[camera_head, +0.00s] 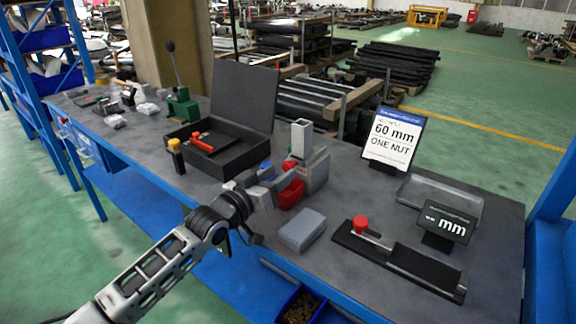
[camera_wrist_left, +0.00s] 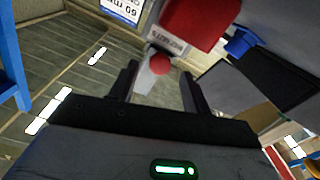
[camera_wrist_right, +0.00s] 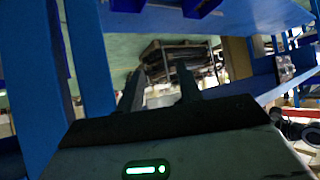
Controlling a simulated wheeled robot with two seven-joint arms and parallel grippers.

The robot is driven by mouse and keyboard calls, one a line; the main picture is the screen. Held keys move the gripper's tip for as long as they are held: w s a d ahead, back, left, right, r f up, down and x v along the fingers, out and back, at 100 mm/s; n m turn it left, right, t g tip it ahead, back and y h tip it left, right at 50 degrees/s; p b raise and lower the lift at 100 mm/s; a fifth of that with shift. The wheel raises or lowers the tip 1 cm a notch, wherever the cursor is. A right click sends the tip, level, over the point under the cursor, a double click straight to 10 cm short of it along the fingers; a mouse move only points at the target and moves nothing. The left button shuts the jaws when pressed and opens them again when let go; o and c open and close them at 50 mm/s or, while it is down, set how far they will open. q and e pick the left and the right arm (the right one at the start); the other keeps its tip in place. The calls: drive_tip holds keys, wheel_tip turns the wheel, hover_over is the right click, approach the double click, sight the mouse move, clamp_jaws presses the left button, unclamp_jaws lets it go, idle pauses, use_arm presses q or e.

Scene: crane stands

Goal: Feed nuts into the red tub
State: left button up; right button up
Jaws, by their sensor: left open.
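The red tub (camera_head: 291,195) stands on the grey bench at the foot of a grey dispenser (camera_head: 315,172) with an upright chute. A red round knob (camera_wrist_left: 160,64) sticks out of the dispenser, beside a printed label. The tub also shows large at the top of the left wrist view (camera_wrist_left: 200,22); its inside is hidden. My left gripper (camera_head: 276,182) is open and empty, close to the dispenser and tub, with the knob lying between its fingers as seen from the wrist. My right gripper (camera_wrist_right: 161,75) is open and empty, away from the bench top. No nuts are distinguishable in the tub.
A sign (camera_head: 392,140) reads "60 mm ONE NUT". A gauge (camera_head: 400,262) with a red knob, a "mm" display (camera_head: 445,224), a grey tray (camera_head: 438,196) and a grey block (camera_head: 303,230) stand right. An open black case (camera_head: 225,150) stands left. A blue bin (camera_head: 300,305) hangs below the front edge.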

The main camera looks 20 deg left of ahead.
sight(286, 169)
use_arm(q)
drive_tip(key=x, duration=0.3)
drive_tip(key=shift+w+d, duration=0.15)
drive_tip(key=shift+w, duration=0.25)
drive_tip(key=shift+w+d, duration=0.15)
drive_tip(key=shift+w, duration=0.15)
drive_tip(key=shift+c, duration=0.3)
